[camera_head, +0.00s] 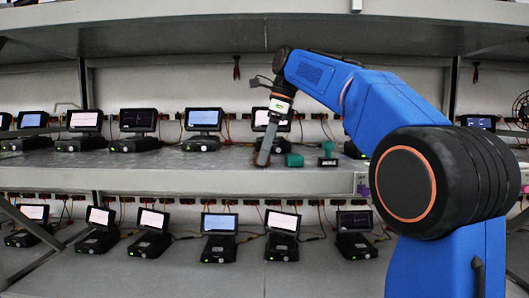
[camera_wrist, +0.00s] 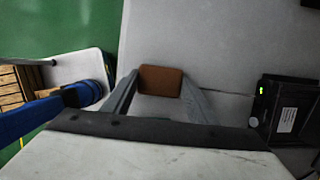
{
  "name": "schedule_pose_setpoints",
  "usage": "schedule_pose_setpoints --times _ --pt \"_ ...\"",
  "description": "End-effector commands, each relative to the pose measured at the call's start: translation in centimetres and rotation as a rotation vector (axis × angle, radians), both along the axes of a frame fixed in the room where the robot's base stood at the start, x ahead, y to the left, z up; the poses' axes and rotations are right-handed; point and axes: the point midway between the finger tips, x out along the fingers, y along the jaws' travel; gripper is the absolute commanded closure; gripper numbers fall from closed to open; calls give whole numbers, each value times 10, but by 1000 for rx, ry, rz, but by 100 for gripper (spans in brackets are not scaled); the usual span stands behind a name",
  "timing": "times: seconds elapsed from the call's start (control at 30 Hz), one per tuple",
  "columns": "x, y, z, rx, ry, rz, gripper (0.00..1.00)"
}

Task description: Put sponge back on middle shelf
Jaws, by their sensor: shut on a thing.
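A brown block, which I take to be the sponge (camera_wrist: 160,80), sits between the fingertips of my gripper (camera_wrist: 160,88) in the wrist view. The fingers are shut on it. In the head view my gripper (camera_head: 264,158) points down at the middle shelf (camera_head: 225,158), near its front edge. The sponge is mostly hidden behind the fingers there. I cannot tell whether it touches the shelf surface.
A teal block (camera_head: 294,160) and a small dark green-topped item (camera_head: 328,161) lie just right of my gripper. Testers with screens (camera_head: 203,128) line the shelf behind and to the left. A dark device (camera_wrist: 285,107) stands at right in the wrist view.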

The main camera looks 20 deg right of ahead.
Motion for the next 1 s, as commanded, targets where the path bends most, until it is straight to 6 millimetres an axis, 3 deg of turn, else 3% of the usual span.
schedule_pose_setpoints --times 0.27,0.3,0.37,0.73,1.0 --pt "0 0 -3 0 0 0 69" --pt "0 0 -3 0 0 0 41" --pt "0 0 -3 0 0 0 29" --pt "0 0 1 0 -1 0 29" --pt "-2 -9 29 0 -2 -1 29"
